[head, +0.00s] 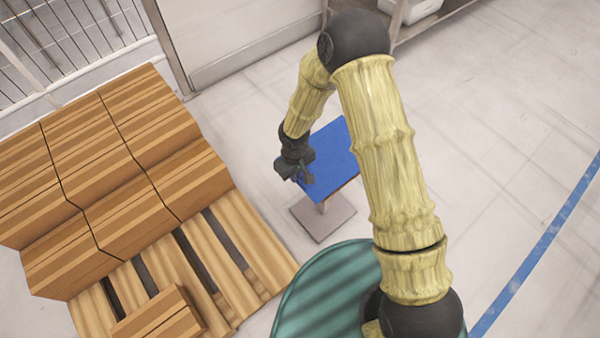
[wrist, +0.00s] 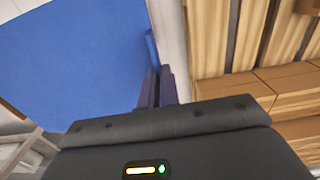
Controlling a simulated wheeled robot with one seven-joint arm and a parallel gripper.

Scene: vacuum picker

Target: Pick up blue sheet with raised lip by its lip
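The blue sheet with raised lip (head: 333,158) lies flat on a small stand, in the middle of the head view. In the wrist view the sheet (wrist: 75,50) fills the upper left. Its raised lip (wrist: 152,48) is a short blue strip at the sheet's right edge, running down to my fingertips. My gripper (head: 301,179) is at the sheet's left edge in the head view. In the wrist view the fingers of my gripper (wrist: 159,85) are close together and look shut on the lip, whose near end they hide.
The stand has a square base plate (head: 323,215) on the floor. Stacked brown boxes (head: 100,185) stand on a wooden pallet (head: 240,250) to the left. A shelf (head: 435,20) is at the top. Open floor (head: 490,120) lies to the right.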

